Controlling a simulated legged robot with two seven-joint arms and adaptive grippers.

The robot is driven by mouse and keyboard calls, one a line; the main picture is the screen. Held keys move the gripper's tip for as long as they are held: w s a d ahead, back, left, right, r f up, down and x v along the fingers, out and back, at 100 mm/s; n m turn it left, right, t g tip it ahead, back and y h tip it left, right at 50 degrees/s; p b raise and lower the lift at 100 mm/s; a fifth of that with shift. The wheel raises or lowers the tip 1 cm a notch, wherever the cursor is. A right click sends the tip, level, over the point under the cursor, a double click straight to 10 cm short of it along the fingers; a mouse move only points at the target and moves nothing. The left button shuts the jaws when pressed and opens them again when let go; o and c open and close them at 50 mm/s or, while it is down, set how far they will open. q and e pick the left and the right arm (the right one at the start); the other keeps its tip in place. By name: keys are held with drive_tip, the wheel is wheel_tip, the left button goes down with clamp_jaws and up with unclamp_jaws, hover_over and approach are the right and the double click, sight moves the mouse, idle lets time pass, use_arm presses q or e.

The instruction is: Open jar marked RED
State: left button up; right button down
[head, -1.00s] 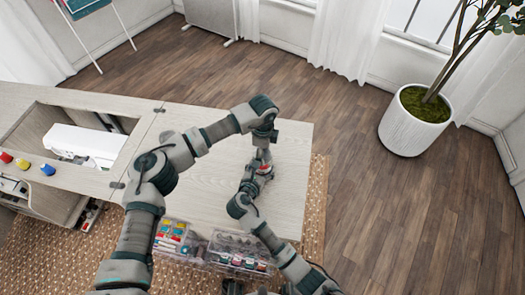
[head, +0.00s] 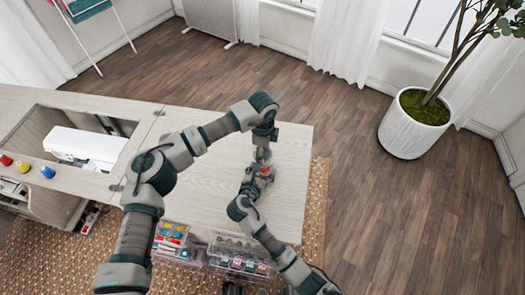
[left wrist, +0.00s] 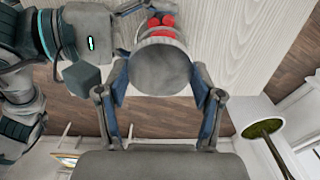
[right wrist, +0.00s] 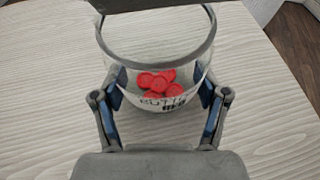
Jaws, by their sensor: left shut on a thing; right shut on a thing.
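The clear jar with several red buttons (right wrist: 157,82) stands on the pale cabinet top; its label is partly readable as "BUTT". My right gripper (right wrist: 160,108) is shut around its side. In the left wrist view a round grey lid (left wrist: 160,68) sits between the fingers of my left gripper (left wrist: 160,85), which is shut on it from above; red buttons show beyond it.
The cabinet top (head: 200,190) is bare around the jar. A white sewing machine (head: 85,148) is in its recess at left, with red, yellow and blue spools (head: 25,167) nearby. Clear boxes of supplies (head: 240,255) are at the near edge. A potted plant (head: 408,130) stands at right.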

drive_tip(key=shift+f, duration=0.2)
use_arm(q)
drive_tip(key=shift+r, duration=2)
use_arm(e)
drive_tip(key=shift+c, duration=0.4)
unclamp_jaws()
use_arm(q)
drive_tip(key=shift+f, duration=0.1)
use_arm(e)
drive_tip(key=shift+o, duration=0.4)
drive_tip(key=shift+r, duration=0.1)
